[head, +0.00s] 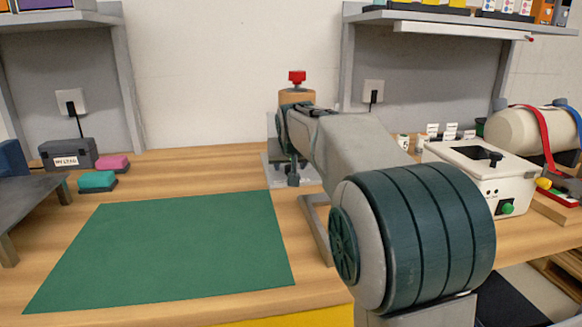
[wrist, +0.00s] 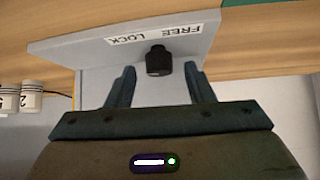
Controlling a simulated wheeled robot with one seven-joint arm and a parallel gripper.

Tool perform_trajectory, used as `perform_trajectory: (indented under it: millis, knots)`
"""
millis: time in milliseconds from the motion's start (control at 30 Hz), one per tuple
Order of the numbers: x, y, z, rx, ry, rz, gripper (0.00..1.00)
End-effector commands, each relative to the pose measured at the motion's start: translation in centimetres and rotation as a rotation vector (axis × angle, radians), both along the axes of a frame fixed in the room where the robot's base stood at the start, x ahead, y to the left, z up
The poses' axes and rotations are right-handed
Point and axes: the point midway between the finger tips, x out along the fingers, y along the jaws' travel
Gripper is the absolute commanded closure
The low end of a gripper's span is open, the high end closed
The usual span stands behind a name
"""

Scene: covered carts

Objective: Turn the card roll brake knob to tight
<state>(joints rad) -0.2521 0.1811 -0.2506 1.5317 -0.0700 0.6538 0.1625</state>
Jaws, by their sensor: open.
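In the wrist view, a dark knob (wrist: 158,61) sits on a grey plate (wrist: 90,50) under a white label (wrist: 165,33) with the words FREE and LOCK. My gripper (wrist: 160,74) is open, its two dark fingers on either side of the knob with gaps between. Which way the knob points is too dark to tell. In the head view, a tan roll (head: 297,97) with a red cap (head: 297,76) stands upright on a grey base (head: 277,172) behind my arm. My arm hides the knob and most of the base there.
A green mat (head: 170,255) lies on the wooden bench left of my arm. Pink (head: 113,163) and teal (head: 97,181) blocks and a grey box (head: 68,153) sit behind it. A white device (head: 485,180) and a beige cylinder (head: 525,135) stand at right.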

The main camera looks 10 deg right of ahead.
Motion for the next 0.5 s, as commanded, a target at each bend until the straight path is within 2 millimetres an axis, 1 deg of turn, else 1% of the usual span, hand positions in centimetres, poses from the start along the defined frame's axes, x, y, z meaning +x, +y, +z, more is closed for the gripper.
perform_trajectory:
  millis: [300,333,367,400,467,500]
  knots:
    - [0.25,-0.04,-0.24,0.0,0.0,0.0,0.52]
    - [0.25,-0.04,-0.24,0.0,0.0,0.0,0.55]
    - [0.25,-0.03,-0.23,0.0,0.0,0.0,0.63]
    - [0.25,-0.03,-0.23,0.0,0.0,0.0,0.74]
    - [0.24,-0.02,-0.23,0.0,0.0,0.0,0.91]
    - [0.24,-0.02,-0.23,0.0,0.0,0.0,0.97]
